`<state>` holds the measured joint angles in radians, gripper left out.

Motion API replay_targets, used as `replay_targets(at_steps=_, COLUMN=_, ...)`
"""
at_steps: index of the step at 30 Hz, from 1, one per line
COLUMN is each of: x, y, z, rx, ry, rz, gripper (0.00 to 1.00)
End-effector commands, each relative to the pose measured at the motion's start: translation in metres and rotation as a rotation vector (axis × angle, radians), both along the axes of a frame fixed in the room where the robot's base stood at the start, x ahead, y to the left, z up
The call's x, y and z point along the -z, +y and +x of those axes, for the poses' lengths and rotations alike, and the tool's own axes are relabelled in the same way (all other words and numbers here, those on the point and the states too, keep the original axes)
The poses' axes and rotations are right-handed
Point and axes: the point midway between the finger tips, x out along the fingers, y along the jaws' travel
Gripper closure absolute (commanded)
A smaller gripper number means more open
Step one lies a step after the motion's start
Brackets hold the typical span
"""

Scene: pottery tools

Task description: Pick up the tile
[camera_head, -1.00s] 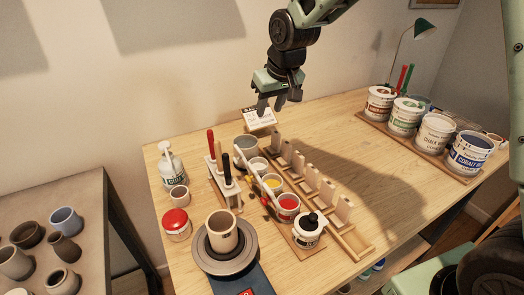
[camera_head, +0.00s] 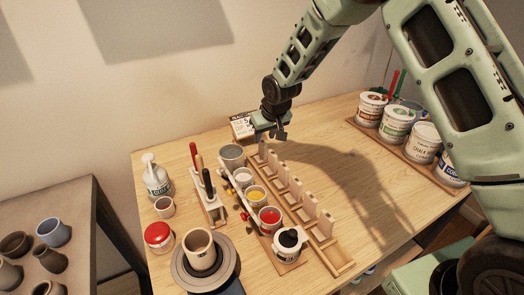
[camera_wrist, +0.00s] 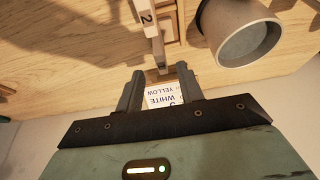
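Several pale tan tiles stand upright in a row in a wooden rack (camera_head: 335,262) on the table. The rearmost tile (camera_head: 262,150) is at the rack's back end. My gripper (camera_head: 277,136) is just above and beside that tile. In the wrist view, my gripper (camera_wrist: 158,92) has its fingers apart. A tile marked 2 (camera_wrist: 146,18) stands beyond the fingertips in that view. A small brown edge shows near the fingertips; I cannot tell whether it is tile or rack. No grip on a tile is visible.
A printed card (camera_head: 242,127), with WHITE and YELLOW legible in the wrist view (camera_wrist: 163,97), stands behind the gripper. A grey cup (camera_head: 232,156) and paint pots, including a red one (camera_head: 270,219), line the rack's left side.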

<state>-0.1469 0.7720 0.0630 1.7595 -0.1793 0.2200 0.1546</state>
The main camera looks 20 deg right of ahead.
Motion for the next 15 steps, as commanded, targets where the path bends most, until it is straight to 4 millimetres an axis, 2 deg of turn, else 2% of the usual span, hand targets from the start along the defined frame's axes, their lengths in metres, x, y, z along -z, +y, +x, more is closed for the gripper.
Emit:
replay_targets(at_steps=9, x=0.036, y=0.004, z=0.01, rx=-0.001, ry=0.003, rz=-0.001, gripper=0.63)
replay_targets(at_steps=15, x=0.045, y=0.005, z=0.013, rx=0.0, ry=0.002, rz=0.0, gripper=0.63)
